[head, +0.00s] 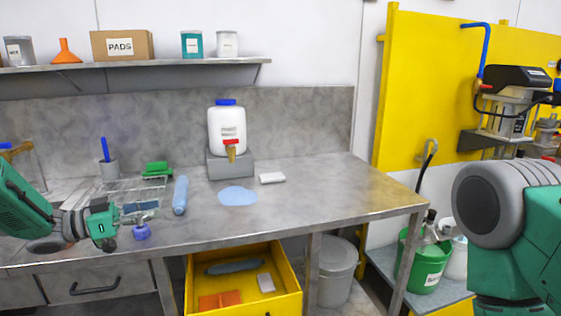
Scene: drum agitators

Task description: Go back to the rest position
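My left arm comes in from the left over the grey bench (320,186).
A white jug (227,130) with a red tap stands on a grey block above a blue puddle (238,196). A blue roll (180,195), wire rack (130,190) and white block (272,178) lie nearby. An open yellow drawer (290,302) juts out below. A green bucket (415,262) stands right.

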